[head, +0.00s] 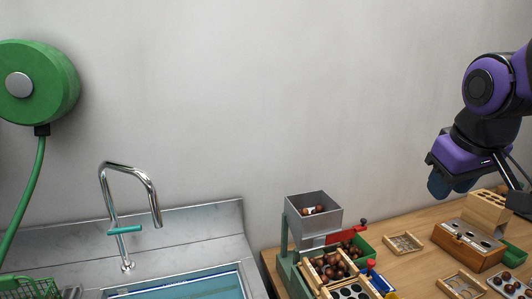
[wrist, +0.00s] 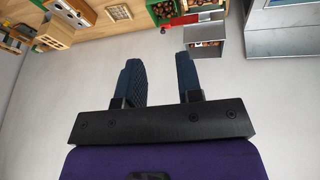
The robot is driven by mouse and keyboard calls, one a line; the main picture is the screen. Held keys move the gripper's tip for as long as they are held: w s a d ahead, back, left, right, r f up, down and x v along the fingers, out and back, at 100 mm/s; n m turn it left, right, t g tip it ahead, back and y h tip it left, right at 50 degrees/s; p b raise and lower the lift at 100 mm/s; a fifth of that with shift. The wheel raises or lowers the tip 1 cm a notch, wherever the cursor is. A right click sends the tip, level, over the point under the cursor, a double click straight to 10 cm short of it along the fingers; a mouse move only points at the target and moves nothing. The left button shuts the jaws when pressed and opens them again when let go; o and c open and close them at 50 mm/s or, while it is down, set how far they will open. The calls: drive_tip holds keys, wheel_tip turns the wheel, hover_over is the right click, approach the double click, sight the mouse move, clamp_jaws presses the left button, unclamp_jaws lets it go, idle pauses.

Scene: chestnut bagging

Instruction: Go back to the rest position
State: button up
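My gripper (head: 440,185) is raised at the right in the head view, above the back of the wooden table (head: 420,219) and apart from everything on it. In the wrist view, the two blue-black fingers of my gripper (wrist: 162,75) stand apart with an empty gap between them. The gripper is open and holds nothing. Its purple housing fills the bottom of the wrist view.
A grey hopper with chestnuts (head: 313,216) stands on a green frame at the table's left end, near trays of chestnuts. Wooden boxes (head: 468,245) stand on the right. A sink with a tall faucet (head: 128,215) is on the left.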

drive_tip(key=s+m+y, duration=0.1)
drive_tip(key=s+m, duration=0.1)
drive_tip(key=s, duration=0.7)
drive_tip(key=shift+s+r+t, duration=0.2)
drive_tip(key=shift+s+t, duration=0.2)
drive_tip(key=shift+d, duration=0.1)
idle(1.4)
